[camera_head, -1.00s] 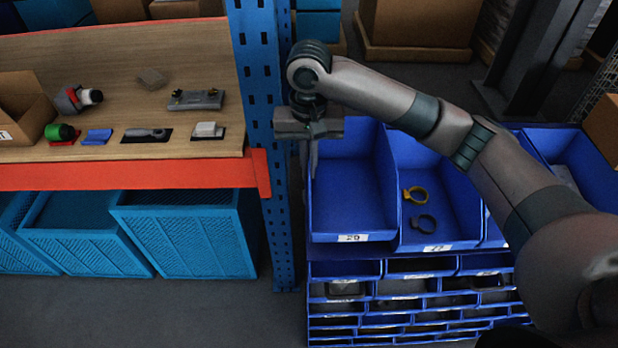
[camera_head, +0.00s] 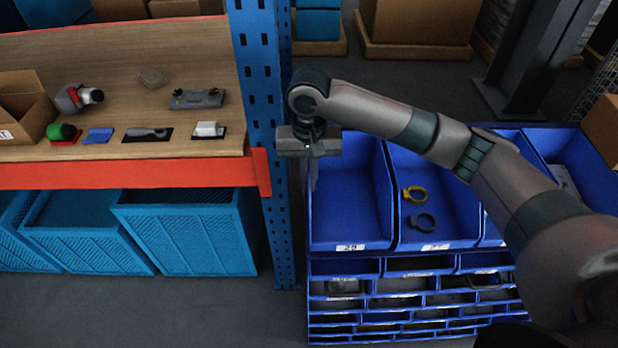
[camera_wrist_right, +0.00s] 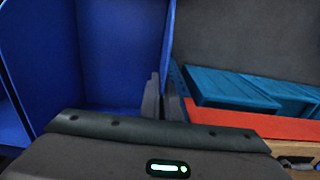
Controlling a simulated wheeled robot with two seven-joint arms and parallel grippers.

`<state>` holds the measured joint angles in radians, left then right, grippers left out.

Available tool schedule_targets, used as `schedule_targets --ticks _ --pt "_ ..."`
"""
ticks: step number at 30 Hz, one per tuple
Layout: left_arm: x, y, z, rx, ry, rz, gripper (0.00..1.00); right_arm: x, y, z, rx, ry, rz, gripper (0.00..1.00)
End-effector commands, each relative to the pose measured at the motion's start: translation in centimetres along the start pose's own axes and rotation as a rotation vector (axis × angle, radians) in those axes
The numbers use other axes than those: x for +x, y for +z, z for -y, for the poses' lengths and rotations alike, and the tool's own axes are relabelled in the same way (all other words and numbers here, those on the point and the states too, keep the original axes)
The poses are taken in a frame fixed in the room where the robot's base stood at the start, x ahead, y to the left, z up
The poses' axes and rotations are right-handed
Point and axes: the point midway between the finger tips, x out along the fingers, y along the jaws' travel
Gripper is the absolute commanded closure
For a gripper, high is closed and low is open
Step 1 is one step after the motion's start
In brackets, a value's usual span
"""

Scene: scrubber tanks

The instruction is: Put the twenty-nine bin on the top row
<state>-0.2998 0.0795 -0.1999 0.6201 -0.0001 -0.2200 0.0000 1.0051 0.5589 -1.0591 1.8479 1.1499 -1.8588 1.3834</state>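The twenty-nine bin (camera_head: 350,205) is a large open blue bin with a white label on its front. It stands at the left end of the top row of blue bins, beside a bin holding a yellow and a grey ring. My right gripper (camera_head: 311,172) reaches down onto its left wall, with its fingers on either side of the wall. In the right wrist view the bin (camera_wrist_right: 118,50) fills the left side, and the gripper (camera_wrist_right: 165,97) is closed on the wall's edge. The bin's underside is hidden. My left gripper is out of view.
A blue shelf upright (camera_head: 262,110) stands close on the left of the bin. Left of it is a wooden shelf (camera_head: 120,70) with tools and an orange rail (camera_head: 130,176), above teal crates (camera_head: 190,235). Rows of smaller blue bins (camera_head: 405,300) lie below the top row.

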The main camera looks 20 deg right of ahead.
Motion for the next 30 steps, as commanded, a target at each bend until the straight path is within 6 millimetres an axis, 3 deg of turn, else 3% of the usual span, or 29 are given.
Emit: schedule_targets --ticks 1,4,17,23,30 --pt "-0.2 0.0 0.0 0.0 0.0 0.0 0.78 0.0 0.0 0.0 0.0 0.0 0.001 1.0" --pt "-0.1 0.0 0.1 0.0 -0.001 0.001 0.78 0.1 0.0 0.0 0.0 0.0 0.001 0.78" --pt "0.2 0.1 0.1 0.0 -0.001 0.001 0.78 -0.2 0.0 0.0 0.0 0.0 -0.001 0.78" --pt "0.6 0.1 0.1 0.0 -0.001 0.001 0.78 -2.0 -0.1 0.1 -0.001 -0.002 -0.001 0.78" --pt "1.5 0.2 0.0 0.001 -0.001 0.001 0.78 -6.0 -0.1 0.1 -0.002 -0.003 -0.004 0.78"
